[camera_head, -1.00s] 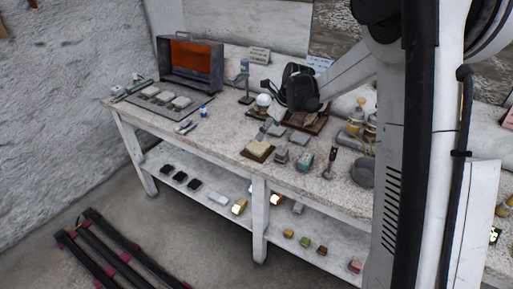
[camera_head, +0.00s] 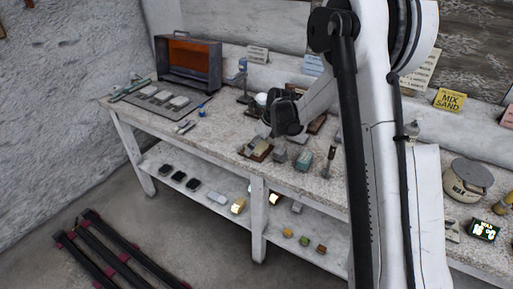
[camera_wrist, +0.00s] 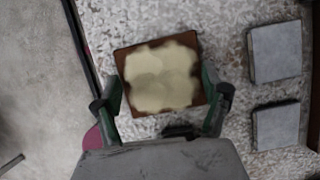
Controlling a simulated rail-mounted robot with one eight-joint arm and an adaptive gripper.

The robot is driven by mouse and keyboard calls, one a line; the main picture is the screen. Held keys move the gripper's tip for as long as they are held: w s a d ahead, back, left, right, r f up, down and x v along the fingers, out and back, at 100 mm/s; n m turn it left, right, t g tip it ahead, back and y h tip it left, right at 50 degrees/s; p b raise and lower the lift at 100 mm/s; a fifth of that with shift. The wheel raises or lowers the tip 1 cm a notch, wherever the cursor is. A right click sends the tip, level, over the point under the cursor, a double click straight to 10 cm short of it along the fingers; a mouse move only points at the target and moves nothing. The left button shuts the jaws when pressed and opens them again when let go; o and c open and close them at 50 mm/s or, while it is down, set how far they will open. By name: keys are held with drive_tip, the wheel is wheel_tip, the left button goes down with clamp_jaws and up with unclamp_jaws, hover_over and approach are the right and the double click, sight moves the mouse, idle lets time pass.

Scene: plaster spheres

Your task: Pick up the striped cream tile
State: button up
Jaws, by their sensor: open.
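The cream tile (camera_wrist: 160,78) lies on a square brown base (camera_wrist: 127,54) in the wrist view, with wavy edges and faint curved bands across its face. In the head view the tile (camera_head: 262,147) shows small near the bench's front edge, partly hidden by my arm. My gripper (camera_wrist: 161,98) is open, with one green-sided finger on each side of the brown base. I cannot tell whether the fingers touch the base. Nothing is held.
Two grey square blocks (camera_wrist: 275,52) lie to the right in the wrist view. The speckled bench (camera_head: 225,125) ends close to the left of the tile, with the floor beyond. A teal block (camera_head: 304,160) and an upright tool (camera_head: 327,160) stand nearby.

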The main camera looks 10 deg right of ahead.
drive_tip(key=shift+c, duration=0.5)
drive_tip(key=c, duration=1.3)
drive_tip(key=shift+r, duration=0.1)
drive_tip(key=shift+c, duration=0.2)
